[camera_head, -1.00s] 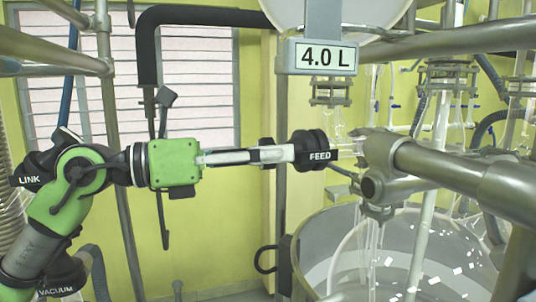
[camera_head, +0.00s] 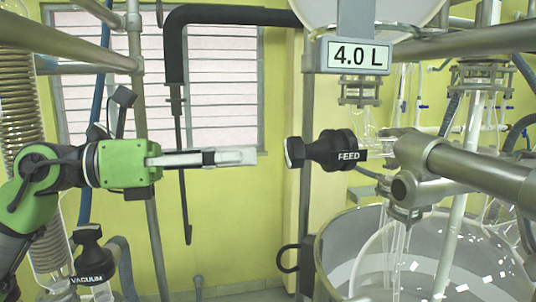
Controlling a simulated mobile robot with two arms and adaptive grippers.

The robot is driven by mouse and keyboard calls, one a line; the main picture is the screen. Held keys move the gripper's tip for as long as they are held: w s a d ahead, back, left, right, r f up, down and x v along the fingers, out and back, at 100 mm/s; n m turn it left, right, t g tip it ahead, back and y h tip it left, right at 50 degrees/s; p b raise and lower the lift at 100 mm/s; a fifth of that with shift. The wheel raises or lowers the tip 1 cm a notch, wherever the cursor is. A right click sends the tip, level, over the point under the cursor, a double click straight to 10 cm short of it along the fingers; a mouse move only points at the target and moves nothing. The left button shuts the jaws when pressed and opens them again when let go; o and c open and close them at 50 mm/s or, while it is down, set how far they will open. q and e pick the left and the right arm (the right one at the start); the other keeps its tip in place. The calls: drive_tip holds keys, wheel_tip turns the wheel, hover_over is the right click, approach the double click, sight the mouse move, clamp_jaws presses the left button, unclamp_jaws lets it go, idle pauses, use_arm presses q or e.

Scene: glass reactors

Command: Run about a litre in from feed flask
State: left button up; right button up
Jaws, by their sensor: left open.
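The black FEED valve knob (camera_head: 335,151) sits on a glass fitting right of centre, its label facing me. My left gripper (camera_head: 252,156) comes in from the left on the green arm. It is open and empty, its fingertips a short gap left of the knob and not touching it. A grey display (camera_head: 345,56) above the knob reads 4.0 L. A large glass reactor vessel (camera_head: 335,240) stands below right, with a stirred or speckled surface partly visible inside. The feed flask itself cannot be made out for sure. My right gripper is not in view.
A VACUUM knob (camera_head: 88,246) stands at the lower left, below my arm. Thick metal bars (camera_head: 470,170) and clamps crowd the right side. A dark bent pipe (camera_head: 175,60) hangs behind my gripper. Free room lies below the gripper before the yellow wall.

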sight(287, 153)
use_arm(q)
drive_tip(key=shift+v, duration=1.1)
drive_tip(key=w+d+m, duration=0.1)
drive_tip(key=d, duration=0.2)
drive_tip(key=w+d+m, duration=0.1)
drive_tip(key=d, duration=0.2)
drive_tip(key=w+d+m, duration=0.1)
drive_tip(key=d, duration=0.2)
drive_tip(key=shift+d+r+m, duration=0.15)
drive_tip(key=shift+d+m, duration=0.05)
drive_tip(key=shift+m, duration=0.1)
drive_tip(key=shift+w+d, duration=0.2)
drive_tip(key=shift+d, duration=0.35)
drive_tip(key=c, duration=1.1)
